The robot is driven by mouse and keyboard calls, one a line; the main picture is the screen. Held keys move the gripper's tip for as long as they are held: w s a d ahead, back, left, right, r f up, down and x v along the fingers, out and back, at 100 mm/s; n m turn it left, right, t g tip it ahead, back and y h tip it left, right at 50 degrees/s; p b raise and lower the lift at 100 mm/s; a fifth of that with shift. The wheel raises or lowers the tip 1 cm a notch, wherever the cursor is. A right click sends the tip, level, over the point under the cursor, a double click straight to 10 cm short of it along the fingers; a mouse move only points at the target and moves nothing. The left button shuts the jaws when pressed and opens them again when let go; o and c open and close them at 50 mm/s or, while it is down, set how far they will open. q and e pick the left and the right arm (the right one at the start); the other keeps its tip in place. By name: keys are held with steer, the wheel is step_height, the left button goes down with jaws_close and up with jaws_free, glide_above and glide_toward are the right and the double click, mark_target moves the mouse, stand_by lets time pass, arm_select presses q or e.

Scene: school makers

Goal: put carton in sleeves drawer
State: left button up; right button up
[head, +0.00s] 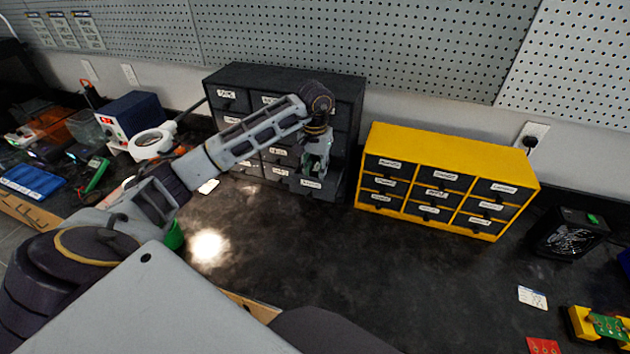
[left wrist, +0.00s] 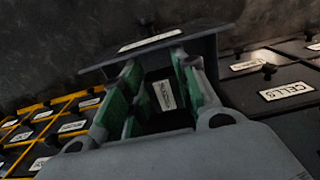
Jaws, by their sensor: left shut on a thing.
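A black drawer cabinet (head: 345,95) stands against the wall, and one of its lowest drawers, at the right, is pulled out (head: 319,190). The pulled-out drawer's front also shows in the left wrist view (left wrist: 150,49), with a label and a knob. My left gripper (head: 316,168) is over this drawer, its fingers pointing down. In the left wrist view its green-padded fingers (left wrist: 152,92) are apart around a dark carton (left wrist: 165,95) with a white label. The carton is mostly hidden by the fingers; I cannot tell whether it touches the drawer floor. My right gripper is not in view.
A yellow cabinet with black drawers (head: 450,160) stands just right of the black one. A blue-and-white device (head: 133,115) and tools crowd the left. A black box (head: 572,236) stands at the right. The middle of the dark bench (head: 310,255) is clear.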

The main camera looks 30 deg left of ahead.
mark_target(315, 171)
arm_select(q)
steer(key=shift+f, duration=0.55)
steer(key=shift+f, duration=0.1)
steer(key=shift+f, duration=1.75)
steer(key=shift+f, duration=0.15)
steer(key=o, duration=0.8)
steer(key=shift+r, duration=6.15)
